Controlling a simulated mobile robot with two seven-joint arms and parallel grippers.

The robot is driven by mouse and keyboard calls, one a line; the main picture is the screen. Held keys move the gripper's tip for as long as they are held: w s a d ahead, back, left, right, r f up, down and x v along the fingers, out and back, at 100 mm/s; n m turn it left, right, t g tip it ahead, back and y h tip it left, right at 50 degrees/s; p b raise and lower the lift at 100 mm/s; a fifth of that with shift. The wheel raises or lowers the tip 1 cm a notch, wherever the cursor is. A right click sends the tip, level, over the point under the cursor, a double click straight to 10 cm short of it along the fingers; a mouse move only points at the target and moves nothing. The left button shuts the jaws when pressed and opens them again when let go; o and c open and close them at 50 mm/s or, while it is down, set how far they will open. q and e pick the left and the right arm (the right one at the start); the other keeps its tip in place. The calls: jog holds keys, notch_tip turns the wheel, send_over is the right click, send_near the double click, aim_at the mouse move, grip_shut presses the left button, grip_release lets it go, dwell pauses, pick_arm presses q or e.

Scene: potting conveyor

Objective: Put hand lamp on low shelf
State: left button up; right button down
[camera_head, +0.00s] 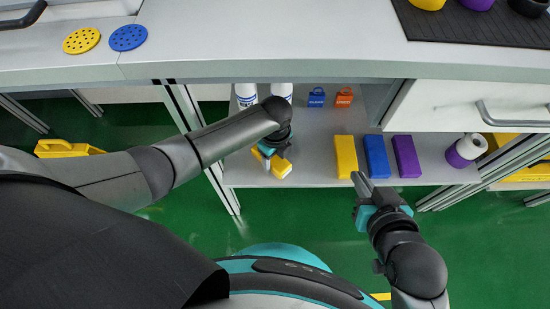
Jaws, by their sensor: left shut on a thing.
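The hand lamp (283,169), a small yellow body with a pale face, is in my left gripper (272,155). The gripper is shut on it, and the wrist and fingers hide part of it. The lamp shows over the front left part of the low grey shelf (315,172) under the worktop. I cannot tell whether it touches the shelf. My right gripper (362,188) is in front of the shelf edge, below the yellow box, and appears empty. Its finger opening is unclear from this angle.
Shelf space between the lamp and yellow box is clear.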

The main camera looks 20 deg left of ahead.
pick_arm(q)
jog(key=o, duration=1.5)
jog(key=shift+f, duration=0.15)
jog(key=shift+c, duration=0.2)
